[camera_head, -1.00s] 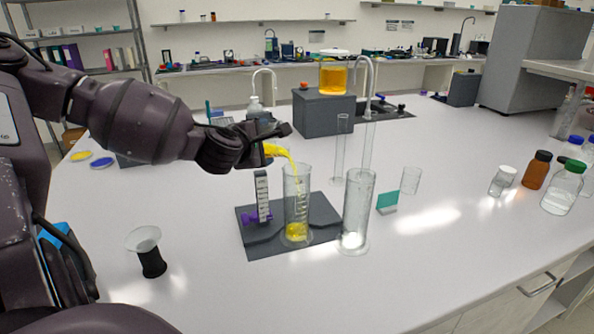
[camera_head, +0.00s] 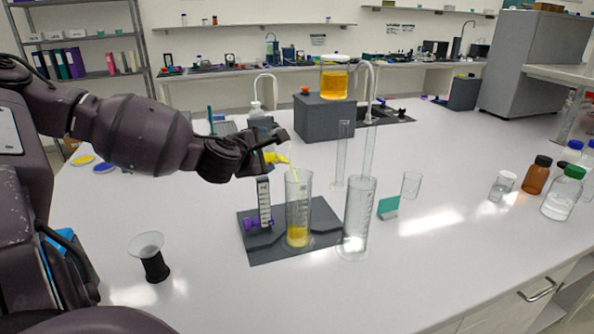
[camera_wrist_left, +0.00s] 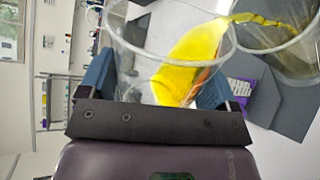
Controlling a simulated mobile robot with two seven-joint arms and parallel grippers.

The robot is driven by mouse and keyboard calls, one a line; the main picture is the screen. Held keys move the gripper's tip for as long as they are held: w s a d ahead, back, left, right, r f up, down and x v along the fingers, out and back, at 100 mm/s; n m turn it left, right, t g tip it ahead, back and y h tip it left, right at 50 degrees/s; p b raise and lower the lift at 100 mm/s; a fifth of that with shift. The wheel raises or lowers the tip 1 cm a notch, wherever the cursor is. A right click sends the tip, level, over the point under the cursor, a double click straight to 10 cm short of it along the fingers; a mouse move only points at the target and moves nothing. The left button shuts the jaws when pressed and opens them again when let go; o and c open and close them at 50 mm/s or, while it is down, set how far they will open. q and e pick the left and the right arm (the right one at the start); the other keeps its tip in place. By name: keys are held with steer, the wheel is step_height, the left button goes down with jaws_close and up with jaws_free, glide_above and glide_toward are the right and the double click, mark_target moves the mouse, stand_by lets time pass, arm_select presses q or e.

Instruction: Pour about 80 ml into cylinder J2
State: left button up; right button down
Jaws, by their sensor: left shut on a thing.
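My left gripper (camera_head: 278,146) is shut on a clear beaker (camera_wrist_left: 140,50) of yellow liquid (camera_wrist_left: 190,62). The beaker is tilted, its lip just above a tall clear cylinder (camera_head: 299,205) on a dark mat (camera_head: 262,256). A thin yellow stream falls into this cylinder, and yellow liquid (camera_head: 297,237) stands in its bottom. The stream also shows in the left wrist view, leaving the beaker's lip. I cannot read a J2 label on any cylinder. A second wide cylinder (camera_head: 357,215) stands to the right without yellow liquid. My right gripper is not in view.
A dark stand with a white scale (camera_head: 264,200) is left of the receiving cylinder. A teal block (camera_head: 388,207) and small glass (camera_head: 411,185) lie right. Slim cylinders (camera_head: 341,155) stand behind. A grey box (camera_head: 325,118) carries an orange-filled vessel (camera_head: 334,80).

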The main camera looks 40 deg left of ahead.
arm_select(q)
steer(key=shift+s+a+n+t+h+p, duration=0.1)
steer(key=shift+a+n+t+h+p, duration=0.15)
steer(key=shift+n+p, duration=0.5)
steer(key=shift+d+f, duration=0.1)
steer(key=shift+f, duration=0.1)
steer(key=shift+r+n+h+p, duration=0.25)
steer(key=shift+n+p, duration=0.1)
steer(key=shift+p, duration=0.25)
steer(key=shift+r+n+t+p, duration=0.1)
steer(key=shift+n+t+p, duration=0.35)
steer(key=shift+p, duration=0.35)
steer(key=shift+n, duration=0.25)
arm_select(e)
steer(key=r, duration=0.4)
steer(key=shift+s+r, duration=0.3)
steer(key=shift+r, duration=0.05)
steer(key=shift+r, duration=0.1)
